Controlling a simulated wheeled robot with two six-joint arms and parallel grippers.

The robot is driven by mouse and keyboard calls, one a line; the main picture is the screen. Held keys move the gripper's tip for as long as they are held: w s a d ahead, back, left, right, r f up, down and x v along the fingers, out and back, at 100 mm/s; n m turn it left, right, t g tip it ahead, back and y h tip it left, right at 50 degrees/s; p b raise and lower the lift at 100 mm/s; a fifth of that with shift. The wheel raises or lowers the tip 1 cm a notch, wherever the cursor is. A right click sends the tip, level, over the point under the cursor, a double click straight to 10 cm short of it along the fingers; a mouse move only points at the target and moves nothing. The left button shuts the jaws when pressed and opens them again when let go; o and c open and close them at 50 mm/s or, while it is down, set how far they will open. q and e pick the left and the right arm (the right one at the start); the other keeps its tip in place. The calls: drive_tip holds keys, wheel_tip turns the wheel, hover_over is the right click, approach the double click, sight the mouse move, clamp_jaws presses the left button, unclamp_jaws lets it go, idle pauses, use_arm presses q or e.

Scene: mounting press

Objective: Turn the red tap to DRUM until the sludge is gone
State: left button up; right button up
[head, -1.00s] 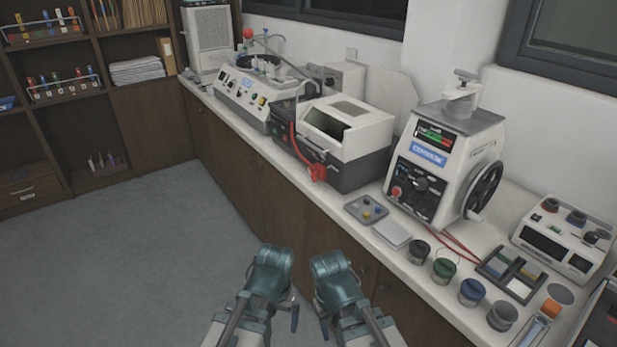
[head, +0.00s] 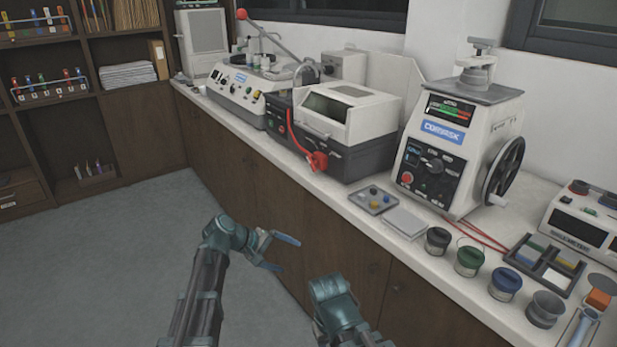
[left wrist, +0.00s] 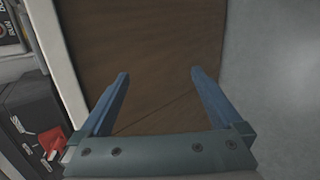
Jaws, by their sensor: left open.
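The red tap (head: 317,161) is on the front of the dark-based machine (head: 352,164) with a white, windowed lid, at the counter's front edge. A red hose runs up from it to the left. In the left wrist view, a red part (left wrist: 52,142) shows at the lower left beside a dark panel. My left gripper (head: 277,253) is open and empty, in front of the cabinet doors, below and left of the tap and apart from it. Its two blue fingers (left wrist: 160,95) are spread in the left wrist view. My right arm shows at the bottom; its fingertips are not visible. No sludge is discernible.
The white press (head: 450,150) with a handwheel stands right of the tap. A small tray (head: 373,200), a white pad (head: 404,223) and several jars line the front edge. Another white machine (head: 235,90) with a red-knobbed lever stands left. The floor before the cabinets is clear.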

use_arm(q)
drive_tip(key=w+r+n+t+h, duration=0.35)
drive_tip(key=w+r, duration=0.35)
drive_tip(key=w, duration=0.3)
drive_tip(key=n+t+h, duration=0.3)
drive_tip(key=n, duration=0.3)
approach(314, 163)
drive_tip(key=x, duration=0.8)
drive_tip(key=shift+w+a+f, duration=0.15)
drive_tip(key=shift+w+f, duration=0.05)
drive_tip(key=shift+w, duration=0.15)
